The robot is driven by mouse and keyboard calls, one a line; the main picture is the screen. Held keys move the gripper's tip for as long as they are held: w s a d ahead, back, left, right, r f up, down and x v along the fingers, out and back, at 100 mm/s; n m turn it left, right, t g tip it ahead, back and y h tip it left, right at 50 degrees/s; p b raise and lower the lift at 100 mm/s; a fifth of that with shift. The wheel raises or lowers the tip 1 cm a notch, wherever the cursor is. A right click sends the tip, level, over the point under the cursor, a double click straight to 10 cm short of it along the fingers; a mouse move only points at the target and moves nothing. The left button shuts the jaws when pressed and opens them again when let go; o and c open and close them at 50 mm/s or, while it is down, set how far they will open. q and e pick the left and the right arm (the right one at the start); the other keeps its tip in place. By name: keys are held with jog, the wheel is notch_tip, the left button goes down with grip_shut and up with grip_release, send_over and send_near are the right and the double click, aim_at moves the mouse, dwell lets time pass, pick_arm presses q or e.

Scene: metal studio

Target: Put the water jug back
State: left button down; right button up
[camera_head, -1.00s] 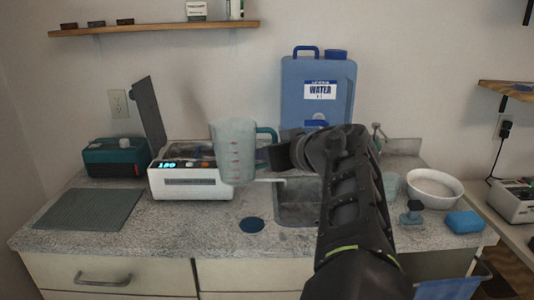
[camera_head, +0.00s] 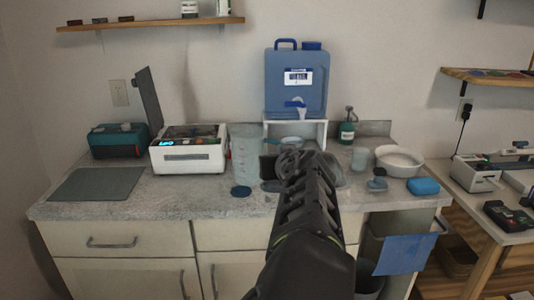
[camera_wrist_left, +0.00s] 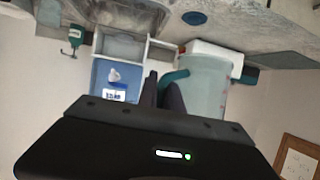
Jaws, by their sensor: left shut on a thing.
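The clear measuring jug (camera_head: 244,152) with a teal handle is upright over the counter, right of the white machine; whether its base touches the counter I cannot tell. A dark blue round mat (camera_head: 241,191) lies just in front of and below it in the head view. My left gripper (camera_head: 270,165) is shut on the jug's handle, its jaws partly hidden by my arm. In the left wrist view, which is upside down, my fingers (camera_wrist_left: 163,92) meet the teal handle (camera_wrist_left: 174,77) beside the jug body (camera_wrist_left: 205,88). My right gripper is not in view.
A blue water container (camera_head: 296,85) with a tap stands on a white stand (camera_head: 320,128) behind the sink. The white machine (camera_head: 187,156) has its lid up. A green bottle (camera_head: 347,130), white bowl (camera_head: 399,161) and blue sponge (camera_head: 423,186) stand right.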

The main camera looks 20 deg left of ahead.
pick_arm(q)
jog(key=d+f+m+t+h+p, duration=0.2)
jog(key=d+f+m+h, duration=0.35)
jog(key=f, duration=0.45)
jog(key=s+d+f+m+h+p, duration=0.2)
jog(key=s+d+f, duration=0.1)
jog(key=s+f, duration=0.5)
jog(key=shift+f+t+p, duration=0.2)
jog(key=shift+t+p, duration=0.1)
jog(key=shift+d+h, duration=0.1)
jog(key=shift+h, duration=0.15)
